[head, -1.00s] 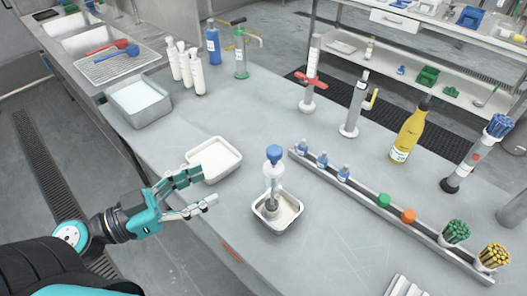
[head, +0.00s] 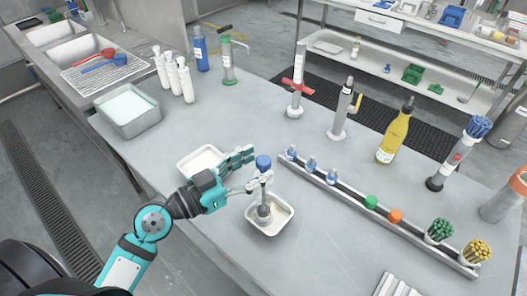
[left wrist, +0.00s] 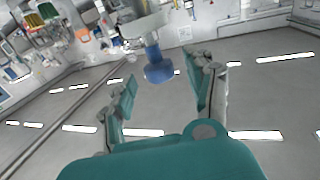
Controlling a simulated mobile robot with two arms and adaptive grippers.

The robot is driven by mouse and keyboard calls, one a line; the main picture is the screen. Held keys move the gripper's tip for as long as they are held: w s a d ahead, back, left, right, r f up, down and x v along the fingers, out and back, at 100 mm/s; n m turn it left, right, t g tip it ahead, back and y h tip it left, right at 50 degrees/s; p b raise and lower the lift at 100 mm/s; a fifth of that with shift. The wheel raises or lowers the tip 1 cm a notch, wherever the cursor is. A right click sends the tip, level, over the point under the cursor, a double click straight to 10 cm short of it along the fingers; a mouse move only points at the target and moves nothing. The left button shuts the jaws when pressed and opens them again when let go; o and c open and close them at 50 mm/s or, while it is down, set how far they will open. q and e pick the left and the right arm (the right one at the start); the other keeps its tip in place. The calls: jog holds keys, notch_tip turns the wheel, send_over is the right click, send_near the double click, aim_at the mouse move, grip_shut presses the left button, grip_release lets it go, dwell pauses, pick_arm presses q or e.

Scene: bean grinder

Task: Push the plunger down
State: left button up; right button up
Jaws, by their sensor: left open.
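The plunger (head: 264,190) stands upright with a blue knob (head: 263,162) on top and its grey foot in a small white tray (head: 285,226) of pale contents. My left gripper (head: 252,170) reaches in from the left at knob height, its fingers spread. In the left wrist view the blue knob (left wrist: 158,70) lies between the open fingertips (left wrist: 166,76); I cannot tell whether either finger touches it. My right gripper is not in view.
A second white tray (head: 185,166) sits behind my left gripper. A long rail (head: 335,196) with small bottles, caps and brush cups runs to the right of the plunger. A yellow bottle (head: 394,138) stands beyond it.

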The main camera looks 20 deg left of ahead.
pick_arm(q)
jog(key=shift+p+x, duration=0.35)
jog(key=shift+x, duration=1)
jog(key=shift+c, duration=0.3)
grip_shut()
